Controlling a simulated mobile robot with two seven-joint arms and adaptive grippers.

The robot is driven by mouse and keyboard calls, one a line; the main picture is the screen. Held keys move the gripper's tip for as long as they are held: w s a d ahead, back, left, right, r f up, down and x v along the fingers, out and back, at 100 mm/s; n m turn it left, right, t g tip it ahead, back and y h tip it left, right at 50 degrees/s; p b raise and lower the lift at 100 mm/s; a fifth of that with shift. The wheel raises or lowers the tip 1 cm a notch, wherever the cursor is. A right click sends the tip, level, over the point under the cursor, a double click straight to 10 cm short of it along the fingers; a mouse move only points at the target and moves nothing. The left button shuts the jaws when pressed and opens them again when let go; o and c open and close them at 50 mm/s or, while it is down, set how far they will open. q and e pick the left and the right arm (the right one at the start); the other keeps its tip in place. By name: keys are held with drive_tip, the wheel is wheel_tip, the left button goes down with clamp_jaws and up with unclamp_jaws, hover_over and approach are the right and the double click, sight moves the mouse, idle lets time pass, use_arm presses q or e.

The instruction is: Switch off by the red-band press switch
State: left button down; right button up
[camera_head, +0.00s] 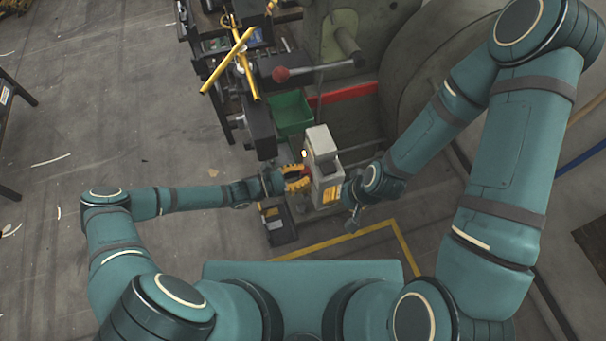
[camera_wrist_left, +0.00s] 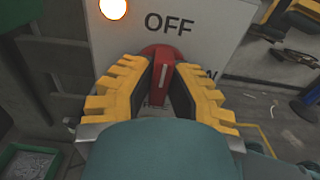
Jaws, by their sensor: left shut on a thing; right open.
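A grey switch box (camera_head: 321,148) stands in front of the press with the red band (camera_head: 345,94). In the left wrist view its pale panel (camera_wrist_left: 215,35) carries the word OFF above a red rotary switch (camera_wrist_left: 160,84). The white line on the switch points up, roughly toward OFF. A round lamp (camera_wrist_left: 113,8) at the upper left glows. My left gripper (camera_head: 296,178) is shut on the red switch, its yellow fingers on both sides. Lettering below is mostly hidden by the fingers. My right gripper (camera_head: 353,212) is open and empty, low beside the box.
Yellow bars (camera_head: 232,58) stand at the upper left. A black case (camera_head: 278,224) lies on the floor near the box.

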use_arm(q)
drive_tip(key=c, duration=0.9)
unclamp_jaws()
drive_tip(key=shift+c, duration=0.2)
drive_tip(key=v, duration=1.2)
drive_tip(key=shift+s+d+r, duration=0.1)
